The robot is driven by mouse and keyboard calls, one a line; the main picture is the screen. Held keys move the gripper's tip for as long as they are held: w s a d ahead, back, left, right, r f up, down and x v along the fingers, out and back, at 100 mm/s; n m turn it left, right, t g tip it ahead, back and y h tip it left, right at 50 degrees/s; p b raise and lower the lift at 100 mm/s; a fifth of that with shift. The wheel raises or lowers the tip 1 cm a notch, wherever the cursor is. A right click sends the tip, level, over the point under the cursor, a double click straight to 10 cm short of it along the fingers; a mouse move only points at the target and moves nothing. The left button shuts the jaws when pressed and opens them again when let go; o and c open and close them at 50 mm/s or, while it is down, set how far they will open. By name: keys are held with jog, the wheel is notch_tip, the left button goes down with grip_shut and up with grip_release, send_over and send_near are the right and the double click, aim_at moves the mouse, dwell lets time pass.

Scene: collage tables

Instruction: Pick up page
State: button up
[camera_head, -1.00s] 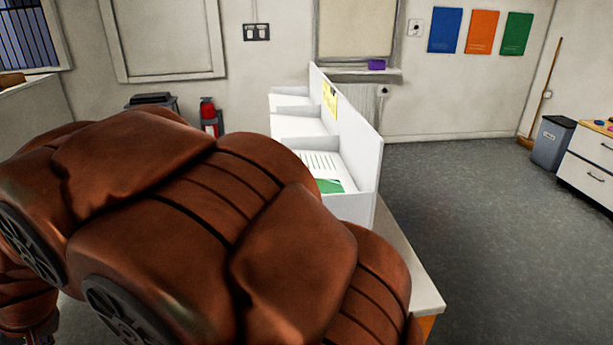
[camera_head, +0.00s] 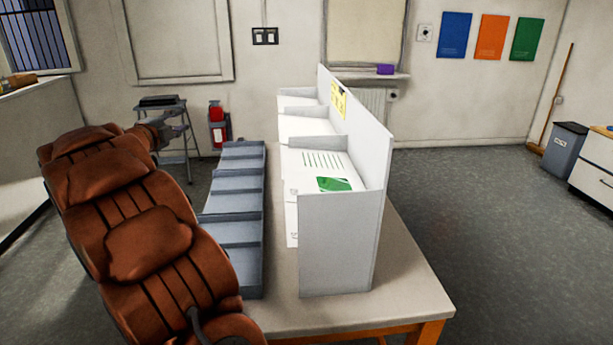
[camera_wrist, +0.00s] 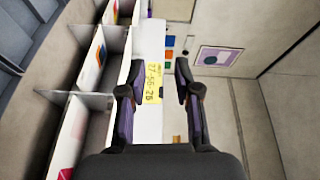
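A white page (camera_head: 322,160) with green lines and a green picture lies in the nearest compartment of a white divided sorter (camera_head: 335,245) on the table. Another white sheet (camera_head: 291,215) shows below it at the sorter's open side. In the head view my arm reaches away at the left, and the gripper end is small and unclear, well left of the page. In the wrist view my gripper (camera_wrist: 158,75) is open, with nothing between its fingers. Beyond them is a yellow note (camera_wrist: 154,83) with numbers on the white panel. Coloured papers (camera_wrist: 98,60) show in a compartment at the left.
A grey-blue divided rack (camera_head: 236,195) stands on the table (camera_head: 400,290) left of the sorter, close to my arm. A step stool (camera_head: 172,135) and a red extinguisher (camera_head: 217,125) are behind.

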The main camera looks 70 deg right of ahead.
jog(key=s+d+f+m+g+y, duration=0.1)
jog(key=s+d+f+m+g, duration=0.35)
jog(key=s+m+g, duration=0.35)
jog(key=m+g+y, duration=0.4)
jog(key=g+y, duration=0.2)
send_near(284, 168)
jog(key=x, duration=0.3)
jog(key=shift+p+x, duration=0.8)
jog(key=shift+x, duration=2.7)
jog(key=shift+f, duration=0.1)
jog(key=shift+c, duration=0.2)
grip_shut()
